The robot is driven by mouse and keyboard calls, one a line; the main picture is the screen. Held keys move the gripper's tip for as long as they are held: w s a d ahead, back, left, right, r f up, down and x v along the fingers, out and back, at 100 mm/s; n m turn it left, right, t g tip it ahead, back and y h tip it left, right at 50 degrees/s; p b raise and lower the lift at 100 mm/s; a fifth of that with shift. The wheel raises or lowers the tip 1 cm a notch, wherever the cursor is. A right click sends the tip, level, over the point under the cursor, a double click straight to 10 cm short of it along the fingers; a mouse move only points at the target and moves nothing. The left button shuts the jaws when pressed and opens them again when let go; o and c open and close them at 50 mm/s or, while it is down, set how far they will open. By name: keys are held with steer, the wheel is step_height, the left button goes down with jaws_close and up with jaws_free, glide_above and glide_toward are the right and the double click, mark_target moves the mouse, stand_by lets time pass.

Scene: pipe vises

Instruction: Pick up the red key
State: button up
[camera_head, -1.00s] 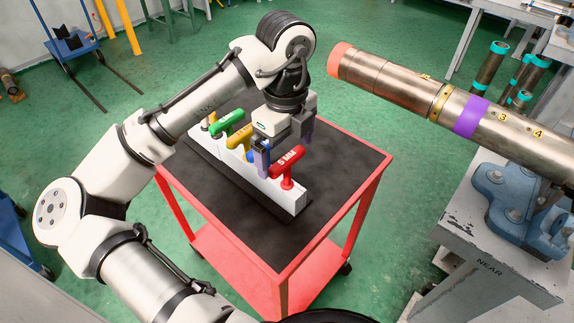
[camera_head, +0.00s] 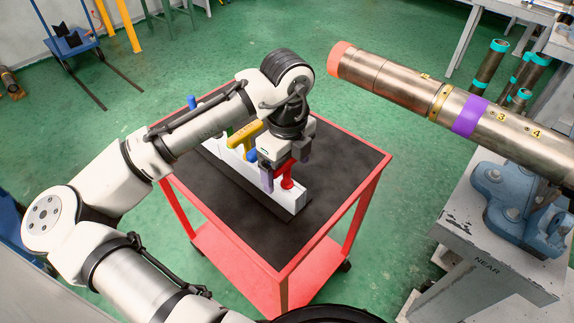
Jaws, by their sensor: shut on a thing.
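The red key (camera_head: 287,183) is a T-handled key standing upright in the white rack (camera_head: 300,199) at its near right end. My gripper (camera_head: 285,174) is down at the red key with its fingers on either side of the handle, shut on it. The gripper hides most of the red handle and its lettering. The red key's lower part still shows at the rack.
The rack stands on a red cart (camera_head: 228,215) with a dark top. A large pipe (camera_head: 400,87) in a blue vise (camera_head: 520,205) is at the right.

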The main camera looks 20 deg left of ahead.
steer(key=shift+r, duration=0.1)
step_height(320, 180, up, 20)
stand_by(0.6)
stand_by(0.4)
